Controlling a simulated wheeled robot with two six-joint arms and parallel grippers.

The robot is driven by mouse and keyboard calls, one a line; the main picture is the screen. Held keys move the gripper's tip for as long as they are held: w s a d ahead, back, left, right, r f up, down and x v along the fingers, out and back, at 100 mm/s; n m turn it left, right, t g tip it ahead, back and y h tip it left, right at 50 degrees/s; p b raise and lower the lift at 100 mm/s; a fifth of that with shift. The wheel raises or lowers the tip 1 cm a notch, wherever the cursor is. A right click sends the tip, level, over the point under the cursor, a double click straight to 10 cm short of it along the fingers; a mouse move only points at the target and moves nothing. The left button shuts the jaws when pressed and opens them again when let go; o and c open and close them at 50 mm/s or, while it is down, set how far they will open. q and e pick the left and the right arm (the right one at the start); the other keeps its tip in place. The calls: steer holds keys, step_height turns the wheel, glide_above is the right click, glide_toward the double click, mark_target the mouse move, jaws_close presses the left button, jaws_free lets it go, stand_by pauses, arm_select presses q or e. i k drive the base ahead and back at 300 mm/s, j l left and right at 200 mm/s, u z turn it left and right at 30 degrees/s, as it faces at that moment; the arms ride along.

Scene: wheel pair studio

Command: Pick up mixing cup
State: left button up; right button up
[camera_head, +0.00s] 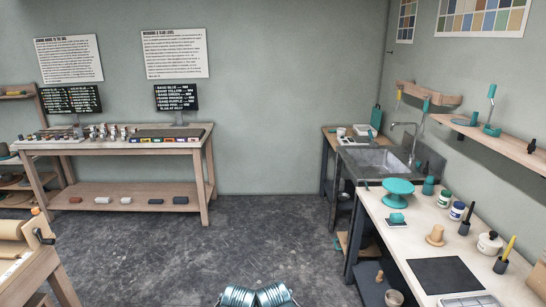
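I cannot tell for sure which thing is the mixing cup. A small white cup-like vessel (341,132) stands on the far bench left of the sink. A pale round cup or bowl (393,298) shows low down under the right workbench, at the bottom of the picture. Neither is near enough to show its details. Two ribbed silver parts of my own body show at the bottom centre, side by side. No gripper fingers can be made out, and nothing is seen held.
The right workbench (409,263) carries a teal turntable (398,187), jars, a wooden stamp (435,235) and a black mat (445,276). A sink (375,160) stands behind it. A long table (115,147) lines the back left; a roller press (22,235) is front left. The middle floor is clear.

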mark_target(340, 131)
steer(key=i, duration=1.2)
steer(key=i+j+z, duration=0.1)
steer(key=i, duration=1.15)
steer(key=i+j, duration=0.15)
steer(key=i, duration=1.05)
steer(key=i+j+z, duration=0.1)
steer(key=i+z, duration=0.3)
steer(key=i+j+z, duration=0.15)
steer(key=i+z, duration=0.25)
steer(key=i+j+z, duration=0.25)
steer(key=z, duration=0.2)
steer(key=i+j+z, duration=0.25)
steer(key=j+z, duration=0.15)
steer(key=i+j+z, duration=0.2)
steer(key=j+z, duration=0.2)
steer(key=j, duration=0.15)
steer(key=i+j+z, duration=0.15)
steer(key=j+z, duration=0.7)
steer(key=j, duration=0.2)
steer(key=j+z, duration=0.4)
steer(key=j, duration=0.15)
steer(key=j+z, duration=0.1)
steer(key=j, duration=0.2)
steer(key=k+j, duration=0.15)
steer(key=j+z, duration=0.05)
steer(key=j, duration=0.05)
